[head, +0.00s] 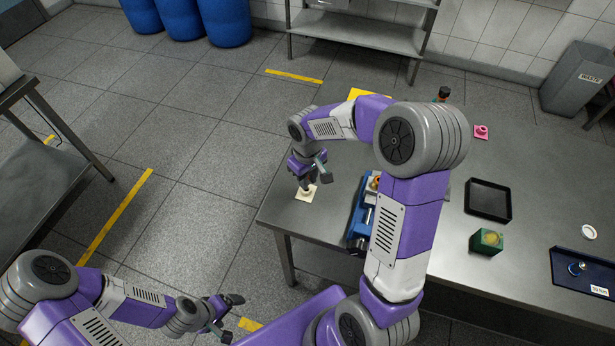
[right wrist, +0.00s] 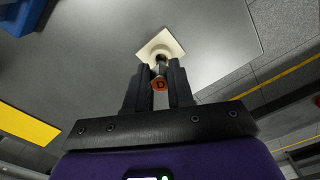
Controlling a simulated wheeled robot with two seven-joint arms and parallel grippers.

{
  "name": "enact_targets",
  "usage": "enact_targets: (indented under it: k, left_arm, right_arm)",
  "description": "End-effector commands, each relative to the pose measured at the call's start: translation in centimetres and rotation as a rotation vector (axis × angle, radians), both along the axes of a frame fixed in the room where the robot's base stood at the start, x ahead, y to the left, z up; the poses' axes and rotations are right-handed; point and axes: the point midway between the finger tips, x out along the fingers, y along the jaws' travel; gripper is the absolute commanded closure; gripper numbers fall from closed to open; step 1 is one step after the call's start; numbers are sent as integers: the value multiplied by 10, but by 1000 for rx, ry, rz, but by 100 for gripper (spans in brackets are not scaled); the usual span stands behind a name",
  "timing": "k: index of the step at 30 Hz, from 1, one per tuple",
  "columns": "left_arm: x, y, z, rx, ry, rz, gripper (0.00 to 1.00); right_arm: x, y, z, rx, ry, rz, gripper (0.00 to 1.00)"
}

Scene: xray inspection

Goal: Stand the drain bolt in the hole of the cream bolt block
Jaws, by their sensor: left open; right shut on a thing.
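The cream bolt block (head: 306,195) lies near the table's left edge; in the right wrist view it is a pale square (right wrist: 161,46) just beyond my fingertips. My right gripper (right wrist: 159,80) is shut on the drain bolt (right wrist: 160,85), whose orange-red end marked "D" faces the camera. The bolt's metal shank points toward the block's middle. I cannot tell whether its tip is in the hole. In the head view my right gripper (head: 306,185) is right over the block and hides the bolt. My left gripper (head: 231,317) is open and empty, off the table at lower left.
A blue vise-like device (head: 360,225) stands right of the block, partly behind my right arm. Further right are a black tray (head: 488,186), a green box (head: 486,241), a pink piece (head: 481,131) and a dark blue tray (head: 570,284). The table edge is close left of the block.

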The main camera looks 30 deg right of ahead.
Motion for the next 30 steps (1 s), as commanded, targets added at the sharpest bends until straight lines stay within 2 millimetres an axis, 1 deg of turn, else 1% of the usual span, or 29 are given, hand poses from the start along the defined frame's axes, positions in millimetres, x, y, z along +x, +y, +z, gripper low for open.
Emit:
enact_targets:
  k: [22, 30]
  left_arm:
    - [0, 0, 1, 0, 0, 0, 10]
    - [0, 0, -3, 0, 0, 0, 10]
  right_arm:
    - [0, 0, 0, 0, 0, 0, 100]
    - [0, 0, -6, 0, 0, 0, 100]
